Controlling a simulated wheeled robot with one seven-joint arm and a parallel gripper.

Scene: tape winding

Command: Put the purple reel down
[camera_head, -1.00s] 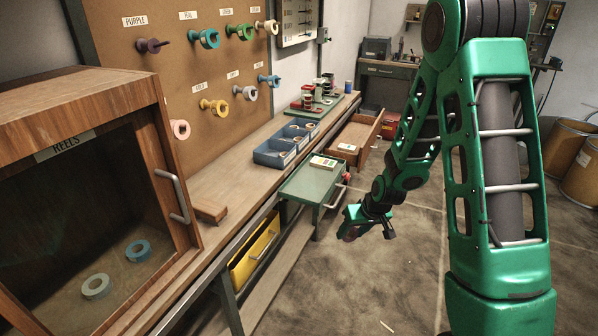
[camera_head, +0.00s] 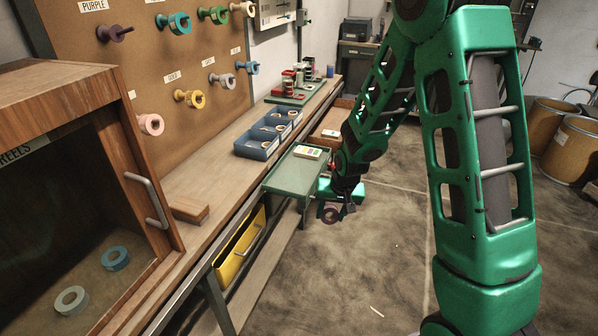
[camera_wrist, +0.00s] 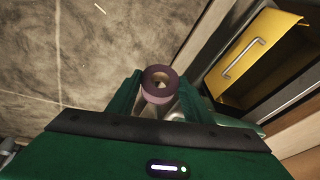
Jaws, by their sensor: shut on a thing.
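My gripper (camera_head: 331,207) is shut on the purple reel (camera_head: 330,215), which hangs over the floor beside the green side table. In the wrist view the purple reel (camera_wrist: 157,83) sits between the two fingers of my gripper (camera_wrist: 155,95), its round hole facing the camera.
The green side table (camera_head: 295,175) bears a small card. Blue bins (camera_head: 258,147) stand on the wooden bench (camera_head: 213,178). A yellow drawer (camera_head: 240,250) is below; it also shows in the wrist view (camera_wrist: 258,45). The REELS cabinet (camera_head: 80,90) holds two reels.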

